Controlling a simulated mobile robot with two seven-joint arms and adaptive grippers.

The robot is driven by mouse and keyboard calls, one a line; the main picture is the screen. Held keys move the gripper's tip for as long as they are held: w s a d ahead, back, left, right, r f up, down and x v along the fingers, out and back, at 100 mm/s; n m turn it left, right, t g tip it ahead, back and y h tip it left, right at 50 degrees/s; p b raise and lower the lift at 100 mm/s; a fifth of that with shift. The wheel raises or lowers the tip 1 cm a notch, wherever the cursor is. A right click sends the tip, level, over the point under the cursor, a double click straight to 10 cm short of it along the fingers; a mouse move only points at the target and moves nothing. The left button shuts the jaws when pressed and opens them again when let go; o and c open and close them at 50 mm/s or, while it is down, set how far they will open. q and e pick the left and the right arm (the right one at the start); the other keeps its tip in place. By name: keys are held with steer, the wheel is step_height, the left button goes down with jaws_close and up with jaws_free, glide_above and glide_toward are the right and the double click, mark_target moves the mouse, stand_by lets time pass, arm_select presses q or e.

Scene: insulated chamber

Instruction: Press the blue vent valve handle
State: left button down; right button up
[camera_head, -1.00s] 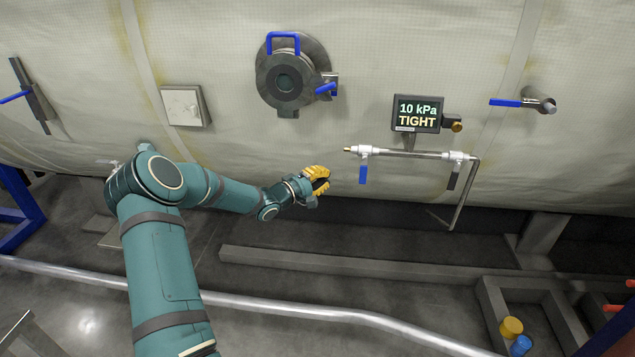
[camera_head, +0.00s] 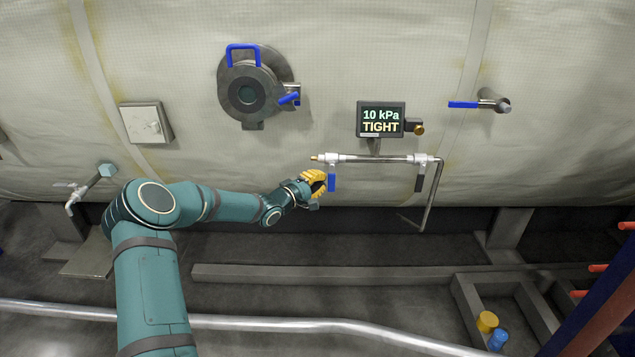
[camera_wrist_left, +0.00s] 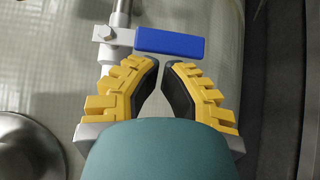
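The blue vent valve handle (camera_head: 332,183) hangs down from the left valve on the thin silver pipe below the gauge. In the left wrist view the handle (camera_wrist_left: 170,41) is a blue bar just beyond my fingertips, joined to a silver valve at its left. My left gripper (camera_head: 319,184) has yellow fingers with black pads and is just left of the handle in the head view. In the left wrist view the fingertips (camera_wrist_left: 161,66) are drawn almost together with nothing between them. I cannot tell whether they touch the handle. My right gripper is not in view.
The gauge (camera_head: 381,120) reads 10 kPa TIGHT. A dark handle (camera_head: 420,178) hangs from the pipe's right valve. A round port (camera_head: 247,95) with blue handles and another blue-handled valve (camera_head: 464,105) are higher on the wall. A floor rail (camera_head: 380,273) runs below.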

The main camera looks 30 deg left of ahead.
arm_select(q)
steer(key=shift+w+d+f+t+b, duration=0.1)
steer(key=shift+f+t+b, duration=0.05)
steer(key=shift+t+b, duration=0.15)
